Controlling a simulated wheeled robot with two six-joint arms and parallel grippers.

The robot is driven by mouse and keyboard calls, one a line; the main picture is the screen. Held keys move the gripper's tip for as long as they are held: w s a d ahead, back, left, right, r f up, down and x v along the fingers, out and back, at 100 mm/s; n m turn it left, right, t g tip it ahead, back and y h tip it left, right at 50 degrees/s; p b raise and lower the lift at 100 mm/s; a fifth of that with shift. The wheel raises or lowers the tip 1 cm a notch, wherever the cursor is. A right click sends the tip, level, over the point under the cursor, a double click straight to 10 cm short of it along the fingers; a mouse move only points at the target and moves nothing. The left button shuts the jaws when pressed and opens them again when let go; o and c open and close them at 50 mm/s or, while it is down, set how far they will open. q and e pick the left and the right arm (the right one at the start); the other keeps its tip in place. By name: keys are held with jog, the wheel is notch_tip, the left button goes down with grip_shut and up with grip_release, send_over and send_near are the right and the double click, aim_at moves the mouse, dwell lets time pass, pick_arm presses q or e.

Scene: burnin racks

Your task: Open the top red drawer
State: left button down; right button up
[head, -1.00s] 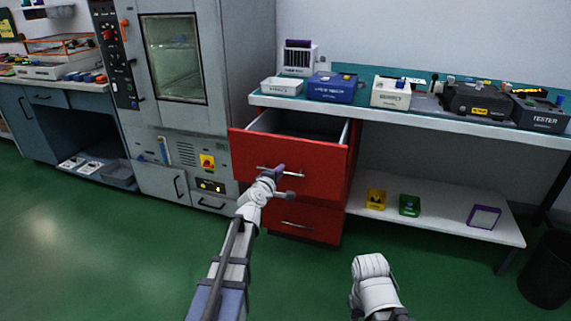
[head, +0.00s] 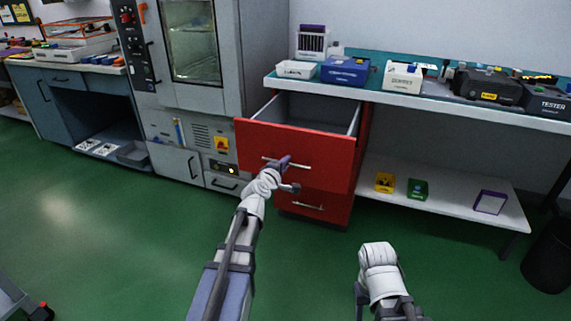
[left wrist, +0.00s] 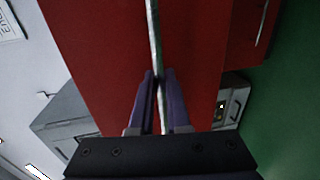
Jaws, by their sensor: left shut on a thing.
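The top red drawer (head: 297,147) is pulled out from under the bench, and its open inside shows above its front. Its bar handle (head: 302,166) runs across the front. My left gripper (head: 284,163) is shut on this handle; in the left wrist view its purple fingers (left wrist: 160,100) close around the handle bar (left wrist: 153,40). The lower red drawer (head: 312,205) is closed beneath. My right arm shows at the lower right of the head view, away from the drawers, and its fingertips cannot be made out.
A grey oven cabinet (head: 200,100) stands left of the drawers. The bench top (head: 430,108) holds a white tray, a blue box and tester boxes. A lower shelf (head: 450,200) holds small yellow and green boxes. A dark bin (head: 550,262) stands at right. Green floor in front is clear.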

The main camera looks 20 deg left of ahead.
pick_arm(q)
jog(key=c, duration=0.9)
grip_release()
jog(key=s, duration=0.2)
jog(key=s+r+p, duration=0.1)
jog(key=s, duration=0.4)
jog(key=shift+s+a+r, duration=0.15)
jog(key=shift+s+r, duration=0.1)
jog(key=shift+s, duration=0.05)
